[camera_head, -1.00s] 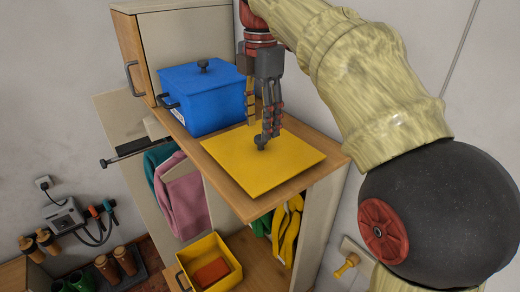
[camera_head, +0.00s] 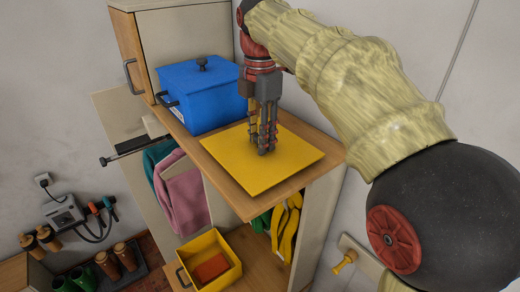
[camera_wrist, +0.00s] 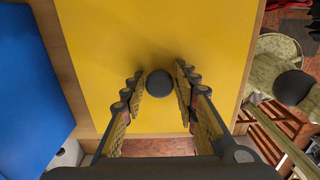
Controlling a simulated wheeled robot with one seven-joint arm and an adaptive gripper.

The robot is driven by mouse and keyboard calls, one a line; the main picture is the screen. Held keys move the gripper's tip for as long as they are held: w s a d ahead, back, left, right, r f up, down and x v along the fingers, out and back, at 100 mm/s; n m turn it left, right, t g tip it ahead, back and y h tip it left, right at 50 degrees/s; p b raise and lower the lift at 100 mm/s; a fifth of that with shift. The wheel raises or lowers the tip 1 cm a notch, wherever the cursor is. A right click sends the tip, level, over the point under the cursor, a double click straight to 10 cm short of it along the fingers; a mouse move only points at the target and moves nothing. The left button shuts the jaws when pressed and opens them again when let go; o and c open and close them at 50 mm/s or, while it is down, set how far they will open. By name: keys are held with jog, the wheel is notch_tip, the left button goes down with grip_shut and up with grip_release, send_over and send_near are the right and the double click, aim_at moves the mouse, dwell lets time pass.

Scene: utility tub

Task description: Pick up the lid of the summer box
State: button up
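A flat square yellow lid (camera_head: 235,158) with a small dark knob lies on the wooden cabinet top. The knob (camera_wrist: 159,83) shows clearly in the wrist view. My gripper (camera_head: 267,147) points down over the lid. In the wrist view my gripper (camera_wrist: 160,80) has one finger on each side of the knob, with narrow gaps, and it holds nothing. The lid still rests flat. A yellow open box (camera_head: 222,250) with a red block (camera_head: 211,268) inside stands on the lower shelf. No name can be read on it.
A blue lidded box (camera_head: 212,105) stands just left of the yellow lid, in front of a tall cabinet (camera_head: 185,32). A wall is close behind on the right. Pink (camera_head: 186,199) and yellow (camera_head: 288,228) garments hang below the top.

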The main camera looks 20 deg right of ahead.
jog(key=c, duration=0.6)
grip_shut()
jog(key=shift+r, duration=0.1)
